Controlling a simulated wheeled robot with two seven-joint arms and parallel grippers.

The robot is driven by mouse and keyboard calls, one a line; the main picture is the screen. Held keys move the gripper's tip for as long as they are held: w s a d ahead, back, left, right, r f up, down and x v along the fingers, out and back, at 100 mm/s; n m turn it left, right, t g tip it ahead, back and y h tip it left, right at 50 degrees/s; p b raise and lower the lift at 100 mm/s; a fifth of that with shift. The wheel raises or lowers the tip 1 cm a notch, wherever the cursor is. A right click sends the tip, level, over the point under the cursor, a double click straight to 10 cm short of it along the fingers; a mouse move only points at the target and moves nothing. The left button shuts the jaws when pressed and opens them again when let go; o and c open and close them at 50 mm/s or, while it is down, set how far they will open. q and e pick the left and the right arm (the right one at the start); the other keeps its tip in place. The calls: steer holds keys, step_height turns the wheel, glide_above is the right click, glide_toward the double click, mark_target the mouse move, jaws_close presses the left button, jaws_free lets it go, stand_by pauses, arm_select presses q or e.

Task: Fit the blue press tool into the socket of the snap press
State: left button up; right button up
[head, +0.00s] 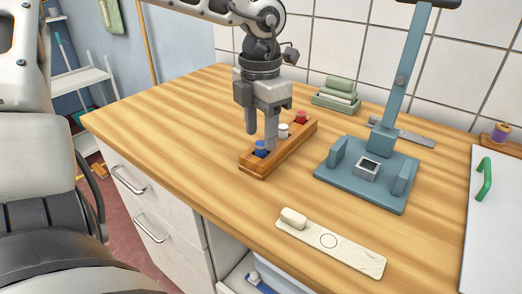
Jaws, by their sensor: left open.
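The blue press tool (261,151) stands in the near end slot of a wooden rack (281,156). A white tool (284,130) and a red tool (300,119) stand behind it in the same rack. My left gripper (261,141) points down, open, with its fingertips just above and around the blue tool's top; I cannot tell whether they touch it. One finger partly hides the blue tool. The blue-grey snap press (385,190) stands to the right, its square socket (368,166) empty on the base, with a tall lever arm above. My right gripper is not in view.
A white board with a green handle (484,180) is at the right. The left of the wooden counter is clear.

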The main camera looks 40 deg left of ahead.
arm_select(q)
step_height(320, 180, down, 2)
steer(key=shift+c, duration=0.4)
jaws_close()
steer(key=shift+r, duration=0.1)
